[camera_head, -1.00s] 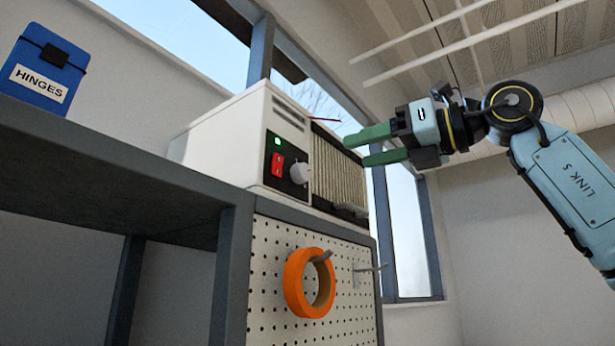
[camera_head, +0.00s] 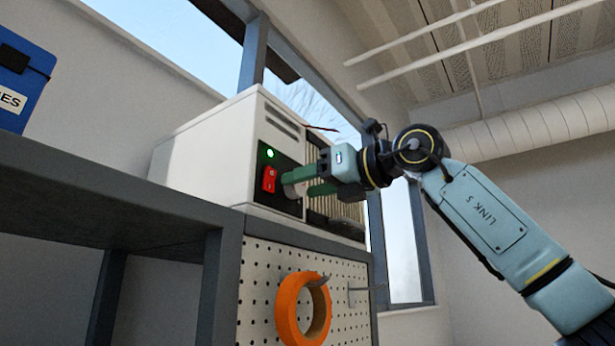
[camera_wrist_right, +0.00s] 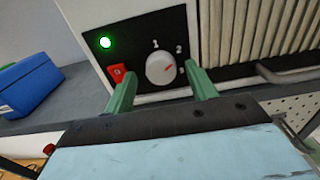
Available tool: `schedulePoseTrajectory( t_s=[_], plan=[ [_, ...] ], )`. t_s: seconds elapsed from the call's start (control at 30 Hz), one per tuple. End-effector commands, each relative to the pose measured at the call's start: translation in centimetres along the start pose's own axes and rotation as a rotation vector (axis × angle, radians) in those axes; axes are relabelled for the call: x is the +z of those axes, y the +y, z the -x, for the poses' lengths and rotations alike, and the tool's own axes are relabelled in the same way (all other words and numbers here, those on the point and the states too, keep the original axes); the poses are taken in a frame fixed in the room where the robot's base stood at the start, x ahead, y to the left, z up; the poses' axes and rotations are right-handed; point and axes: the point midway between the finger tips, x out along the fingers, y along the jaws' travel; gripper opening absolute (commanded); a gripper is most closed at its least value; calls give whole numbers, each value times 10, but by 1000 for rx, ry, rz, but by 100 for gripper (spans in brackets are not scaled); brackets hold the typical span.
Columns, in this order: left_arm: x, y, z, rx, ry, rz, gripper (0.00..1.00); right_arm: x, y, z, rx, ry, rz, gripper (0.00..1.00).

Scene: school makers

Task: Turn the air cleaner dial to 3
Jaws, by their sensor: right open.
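The white air cleaner (camera_head: 205,146) stands on the cabinet top, its black panel facing my right arm. In the wrist view the fingertips (camera_wrist_right: 158,78) flank the dial; contact cannot be told. My left gripper is not in view.
A red switch (camera_head: 269,179) and a lit green lamp (camera_head: 269,154) are left of the dial. The ribbed grille (camera_wrist_right: 262,35) is to its right. A blue box (camera_head: 20,80) sits on the left shelf. Orange tape (camera_head: 287,308) hangs on the pegboard below.

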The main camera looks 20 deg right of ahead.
Motion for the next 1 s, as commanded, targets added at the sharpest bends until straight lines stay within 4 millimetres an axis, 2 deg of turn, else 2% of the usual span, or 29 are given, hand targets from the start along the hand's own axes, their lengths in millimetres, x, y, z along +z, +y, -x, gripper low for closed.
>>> schedulePoseTrajectory(
  t_s=[0.33,0.7,1.0],
  plan=[
    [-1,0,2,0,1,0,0,-1,0,-5,0,1,-1,57],
    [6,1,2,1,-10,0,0,-1,0,-5,0,1,-1,12],
    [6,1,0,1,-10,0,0,-1,0,-5,1,1,-46,12]
  ],
)
